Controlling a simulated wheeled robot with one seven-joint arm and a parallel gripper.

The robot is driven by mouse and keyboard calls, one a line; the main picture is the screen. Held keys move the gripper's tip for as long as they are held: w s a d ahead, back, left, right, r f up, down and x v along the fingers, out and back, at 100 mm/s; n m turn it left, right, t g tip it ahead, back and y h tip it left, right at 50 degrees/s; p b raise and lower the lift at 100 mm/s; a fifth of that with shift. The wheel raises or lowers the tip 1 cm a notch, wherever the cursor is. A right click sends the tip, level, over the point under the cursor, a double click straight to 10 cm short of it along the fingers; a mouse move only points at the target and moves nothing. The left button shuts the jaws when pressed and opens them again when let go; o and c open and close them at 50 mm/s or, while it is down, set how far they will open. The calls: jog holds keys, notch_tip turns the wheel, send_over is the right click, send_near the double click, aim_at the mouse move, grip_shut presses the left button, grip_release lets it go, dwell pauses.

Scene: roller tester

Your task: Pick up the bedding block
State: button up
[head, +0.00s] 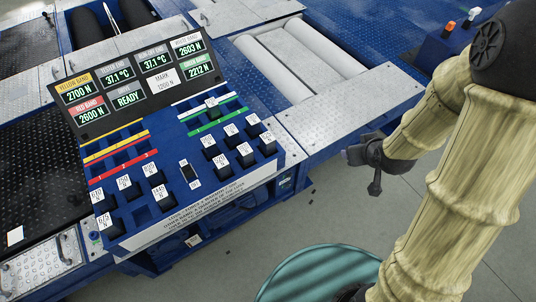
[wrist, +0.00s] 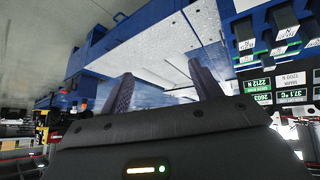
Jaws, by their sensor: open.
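Several black blocks with white number labels sit in the blue panel: a left group (head: 155,178) and a right group (head: 245,155). One more labelled block (head: 212,106) sits higher, by the white and green strips. A separate dark piece with white label ends (head: 189,173) lies between the groups. None is legibly marked as the bedding block, so I cannot tell which it is. My gripper (head: 364,168) is open and empty, off the panel's right side over the floor. Its two fingers (wrist: 161,72) are spread in the wrist view, with labelled blocks (wrist: 284,30) at the upper right.
A display board (head: 140,78) above the pockets shows force and temperature readings and READY. Pale rollers (head: 300,55) lie behind, beside a metal plate (head: 350,105). A teal round object (head: 310,275) stands on the floor in front. Grey floor right of the panel is open.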

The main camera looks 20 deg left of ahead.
jog(key=w+a+f+n+t+y+b, duration=0.2)
jog(key=a+f+n+y+b, duration=0.25)
jog(key=a+f+b, duration=0.5)
jog(key=t+y+b, duration=0.2)
jog(key=y+b, duration=0.3)
jog(key=y, duration=0.2)
send_near(271, 144)
jog(key=v, duration=0.5)
jog(key=shift+w+d+f, duration=0.1)
jog(key=shift+f, duration=0.15)
jog(key=b+x, duration=0.1)
jog(key=x, duration=0.5)
jog(key=b+x, duration=0.2)
jog(key=x, duration=0.4)
jog(key=shift+w+r, duration=0.15)
jog(key=shift+r, duration=0.05)
jog(key=b+x, duration=0.3)
jog(key=x, duration=0.1)
jog(key=shift+w+a+f, duration=0.1)
jog(key=shift+a+f, duration=0.05)
jog(key=shift+a, duration=0.3)
jog(key=shift+w+a, duration=0.15)
